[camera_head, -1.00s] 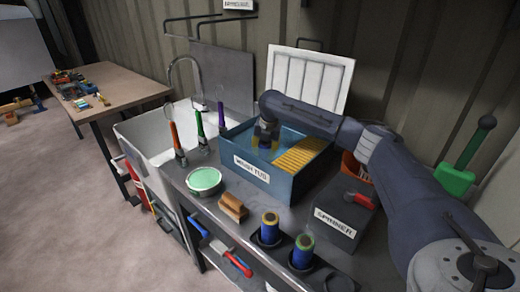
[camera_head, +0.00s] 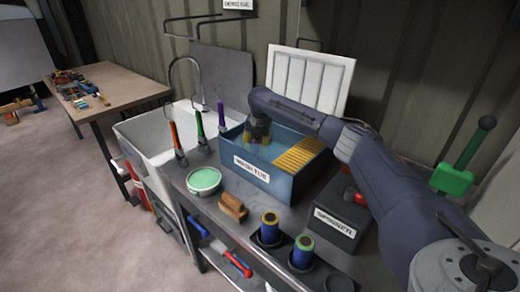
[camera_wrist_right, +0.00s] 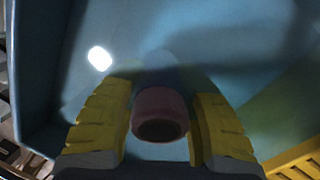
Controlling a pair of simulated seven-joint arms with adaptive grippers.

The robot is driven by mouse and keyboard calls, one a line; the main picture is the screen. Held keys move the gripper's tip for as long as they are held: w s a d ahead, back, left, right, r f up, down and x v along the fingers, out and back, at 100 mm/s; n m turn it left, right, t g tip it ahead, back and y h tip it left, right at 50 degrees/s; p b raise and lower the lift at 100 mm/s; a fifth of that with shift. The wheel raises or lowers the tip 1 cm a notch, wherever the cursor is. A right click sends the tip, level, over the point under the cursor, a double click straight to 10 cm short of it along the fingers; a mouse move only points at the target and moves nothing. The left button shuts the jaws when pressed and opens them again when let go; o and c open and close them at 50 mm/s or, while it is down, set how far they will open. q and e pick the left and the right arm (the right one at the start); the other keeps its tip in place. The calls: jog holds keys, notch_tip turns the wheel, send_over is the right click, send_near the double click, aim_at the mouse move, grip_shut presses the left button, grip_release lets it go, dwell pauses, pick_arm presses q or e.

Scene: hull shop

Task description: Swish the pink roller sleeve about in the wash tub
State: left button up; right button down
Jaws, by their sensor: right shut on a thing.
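The blue wash tub (camera_head: 262,176) stands on the bench with its label facing front. It holds water and a yellow ribbed board (camera_head: 300,154) at its right side. My right gripper (camera_head: 257,140) reaches down into the left part of the tub. In the right wrist view my right gripper's yellow fingers (camera_wrist_right: 160,120) are shut on the pink roller sleeve (camera_wrist_right: 158,108), whose dark open end faces the camera. The sleeve is hidden in the head view. My left gripper is not in view.
A white sink (camera_head: 155,140) is left of the tub. Upright colored-handled tools, a green-topped can (camera_head: 204,181), a wooden block brush (camera_head: 233,206) and two blue rollers (camera_head: 270,228) surround it. A dark spinner box (camera_head: 338,222) stands at right.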

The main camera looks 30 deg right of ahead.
jog(key=shift+s+d, duration=0.2)
jog(key=shift+s, duration=0.55)
jog(key=shift+s+d, duration=0.2)
jog(key=shift+s, duration=0.5)
jog(key=shift+s+d, duration=0.2)
jog(key=shift+s, duration=0.55)
jog(key=shift+w, duration=0.1)
jog(key=shift+w+a, duration=0.2)
jog(key=shift+w, duration=0.5)
jog(key=shift+w+a, duration=0.2)
jog(key=shift+w, duration=0.5)
jog(key=shift+w+a, duration=0.2)
jog(key=shift+w, duration=0.5)
jog(key=shift+s+d, duration=0.2)
jog(key=shift+s, duration=0.55)
jog(key=shift+s+d, duration=0.2)
jog(key=shift+s, duration=0.5)
jog(key=shift+s+d, duration=0.2)
jog(key=shift+s, duration=0.55)
jog(key=shift+w+a, duration=0.2)
jog(key=shift+w, duration=0.55)
jog(key=shift+w+a, duration=0.2)
jog(key=shift+w, duration=0.5)
jog(key=shift+w+a, duration=0.2)
jog(key=shift+w, duration=0.55)
